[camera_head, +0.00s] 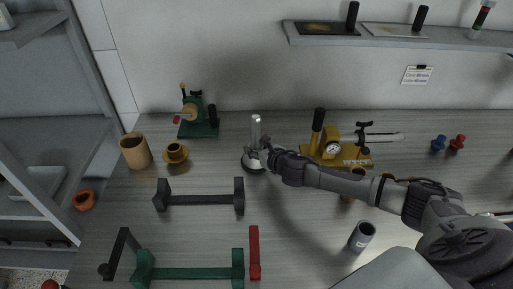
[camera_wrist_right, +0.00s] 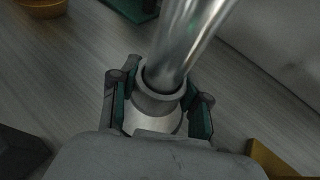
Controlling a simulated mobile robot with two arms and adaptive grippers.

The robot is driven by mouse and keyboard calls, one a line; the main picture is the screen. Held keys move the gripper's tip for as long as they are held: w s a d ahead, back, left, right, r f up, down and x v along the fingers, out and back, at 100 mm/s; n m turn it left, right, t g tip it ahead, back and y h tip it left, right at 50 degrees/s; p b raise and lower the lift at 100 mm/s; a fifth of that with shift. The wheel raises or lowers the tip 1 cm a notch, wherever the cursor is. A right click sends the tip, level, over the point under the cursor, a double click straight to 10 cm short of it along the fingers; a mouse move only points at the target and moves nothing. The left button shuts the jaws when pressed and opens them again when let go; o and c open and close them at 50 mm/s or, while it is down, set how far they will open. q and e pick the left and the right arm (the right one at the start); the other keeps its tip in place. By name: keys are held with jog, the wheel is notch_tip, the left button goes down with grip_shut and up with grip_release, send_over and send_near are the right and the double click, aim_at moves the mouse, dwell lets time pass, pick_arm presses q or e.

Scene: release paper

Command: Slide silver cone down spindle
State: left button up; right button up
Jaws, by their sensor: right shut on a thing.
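A shiny silver spindle (camera_head: 256,128) stands upright on a dark round base (camera_head: 247,167) on the table. The spindle also fills the upper middle of the right wrist view (camera_wrist_right: 187,42). The silver cone (camera_wrist_right: 158,103) is around the spindle, its collar encircling the shaft. My right gripper (camera_head: 266,154) is at the lower part of the spindle. In the right wrist view its two fingers (camera_wrist_right: 160,108) are on either side of the cone, shut on it. The cone's lower end is hidden by the gripper body. My left gripper is not in view.
A yellow device with a gauge (camera_head: 333,150) stands close to the right of the spindle, behind my right arm. A green device (camera_head: 198,125) and yellow cup (camera_head: 176,153) are to the left. A dark stand (camera_head: 200,199) and red bar (camera_head: 254,252) lie in front.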

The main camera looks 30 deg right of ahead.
jog(key=shift+f, duration=0.15)
jog(key=o, duration=1.3)
jog(key=shift+o, duration=0.2)
jog(key=shift+s, duration=0.15)
jog(key=v, duration=1.1)
jog(key=shift+s+r, duration=0.2)
jog(key=shift+s, duration=0.1)
